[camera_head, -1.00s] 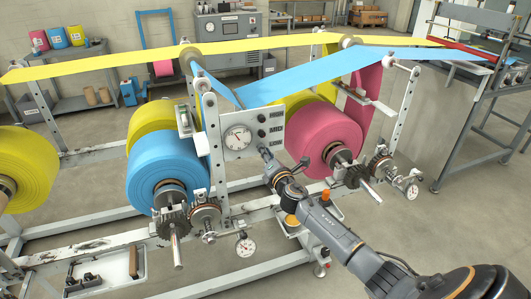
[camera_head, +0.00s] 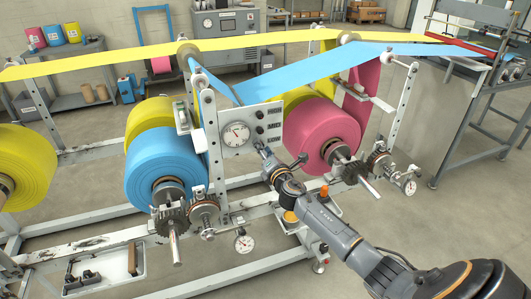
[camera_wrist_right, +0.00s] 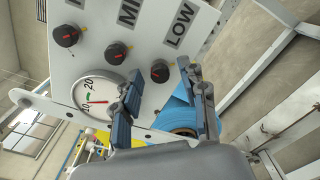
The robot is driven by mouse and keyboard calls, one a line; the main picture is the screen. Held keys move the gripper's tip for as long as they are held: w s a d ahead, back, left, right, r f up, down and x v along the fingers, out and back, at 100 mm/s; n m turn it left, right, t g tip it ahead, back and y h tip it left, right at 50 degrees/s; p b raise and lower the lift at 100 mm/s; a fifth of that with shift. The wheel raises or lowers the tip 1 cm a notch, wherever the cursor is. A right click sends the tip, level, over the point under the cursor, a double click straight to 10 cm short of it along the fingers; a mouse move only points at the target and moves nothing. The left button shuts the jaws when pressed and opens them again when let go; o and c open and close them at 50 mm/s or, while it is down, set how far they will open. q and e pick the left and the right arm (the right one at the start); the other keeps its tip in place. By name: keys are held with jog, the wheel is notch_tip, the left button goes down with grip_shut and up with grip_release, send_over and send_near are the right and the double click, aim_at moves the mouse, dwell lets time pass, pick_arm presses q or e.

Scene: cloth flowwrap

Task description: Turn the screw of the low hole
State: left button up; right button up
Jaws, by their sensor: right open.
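A white panel (camera_head: 247,145) stands between the blue and pink rolls. It carries a dial gauge (camera_head: 236,134) and dark screws beside the labels. In the right wrist view the LOW screw (camera_wrist_right: 160,71), black with a red mark, sits below the LOW label (camera_wrist_right: 181,22). The MID screw (camera_wrist_right: 116,53) and a third screw (camera_wrist_right: 66,35) are to its left. My right gripper (camera_wrist_right: 161,72) is open, its fingertips appearing on either side of the LOW screw; I cannot tell whether they touch it. In the head view this gripper (camera_head: 262,149) covers that screw. My left gripper is out of view.
The gauge (camera_wrist_right: 97,97) is close beside one finger in the wrist view. A blue roll (camera_head: 165,165) stands left of the panel and a pink roll (camera_head: 325,135) right. Yellow (camera_head: 120,58) and blue (camera_head: 310,75) webs run overhead.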

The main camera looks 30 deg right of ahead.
jog(key=v, duration=1.2)
jog(key=shift+f, duration=0.15)
jog(key=s+a+f+m+g+y, duration=0.1)
jog(key=s+f+m+g, duration=0.3)
jog(key=f, duration=0.8)
jog(key=s+f+m+g, duration=0.25)
jog(key=s+f, duration=0.35)
jog(key=f, duration=0.6)
jog(key=s+a+f+m+g+y, duration=0.15)
jog(key=s+f+m, duration=0.3)
jog(key=f, duration=0.85)
jog(key=s+a+f+m+g, duration=0.2)
jog(key=s+f, duration=0.4)
jog(key=s, duration=0.5)
jog(key=s+a+f+m+g+y, duration=0.1)
jog(key=s+a+f+m+g, duration=0.2)
jog(key=s, duration=0.9)
jog(key=s+a+f+m+g+y, duration=0.1)
jog(key=s+a+f+m+g, duration=0.2)
jog(key=s+a+f, duration=0.6)
jog(key=s+f+m, duration=0.1)
jog(key=s+m, duration=0.1)
jog(key=shift+s, duration=0.4)
